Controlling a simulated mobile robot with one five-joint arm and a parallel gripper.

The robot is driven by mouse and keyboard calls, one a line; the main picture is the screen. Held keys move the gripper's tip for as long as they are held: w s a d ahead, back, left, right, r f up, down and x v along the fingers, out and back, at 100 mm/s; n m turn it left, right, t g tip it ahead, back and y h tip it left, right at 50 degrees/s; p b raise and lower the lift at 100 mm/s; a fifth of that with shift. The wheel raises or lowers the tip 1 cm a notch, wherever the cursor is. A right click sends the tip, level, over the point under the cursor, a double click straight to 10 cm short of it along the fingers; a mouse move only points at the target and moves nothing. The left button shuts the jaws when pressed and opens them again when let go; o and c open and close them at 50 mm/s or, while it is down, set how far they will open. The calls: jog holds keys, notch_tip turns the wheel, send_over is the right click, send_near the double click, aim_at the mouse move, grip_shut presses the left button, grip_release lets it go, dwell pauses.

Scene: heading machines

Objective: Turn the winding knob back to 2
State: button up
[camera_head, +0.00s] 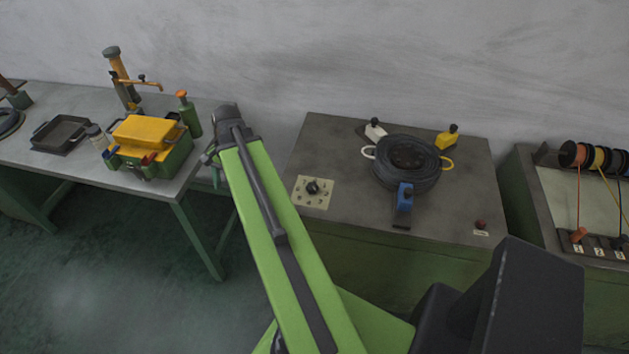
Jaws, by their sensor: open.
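The winding knob (313,187) is small, round and dark. It sits on a cream dial plate (300,199) with dark numerals, at the left front of the middle bench. The numerals are small, and I cannot tell which one the knob points to. My green arm rises from the bottom centre to an elbow left of the dial. Only a small part of the arm beyond the elbow shows, at its left edge. My gripper cannot be made out; the arm hides that area. Nothing of mine visibly touches the knob.
The middle bench (340,143) carries a black coil (408,182) with white, yellow and blue clamps around it, and a red button (481,223). The left table (77,182) holds a yellow-and-green box (146,140) and a tray (62,134). Wire spools (570,154) stand at right.

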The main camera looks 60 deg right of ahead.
jog(key=s+d+r+m+t+p, duration=0.1)
jog(key=s+d+r+m, duration=0.1)
jog(key=s+d+m, duration=0.9)
jog(key=m+t+p, duration=0.1)
jog(key=m+t, duration=0.1)
jog(key=m, duration=0.4)
send_near(312, 186)
jog(key=b+x, duration=0.7)
jog(key=b, duration=0.7)
jog(key=shift+s+f+b, duration=0.15)
jog(key=shift+f+b, duration=0.1)
jog(key=shift+b, duration=0.1)
jog(key=shift+w+a+f+b, duration=0.15)
jog(key=shift+w+f+b, duration=0.2)
jog(key=shift+f+b, duration=0.25)
jog(key=shift+c, duration=0.2)
grip_shut()
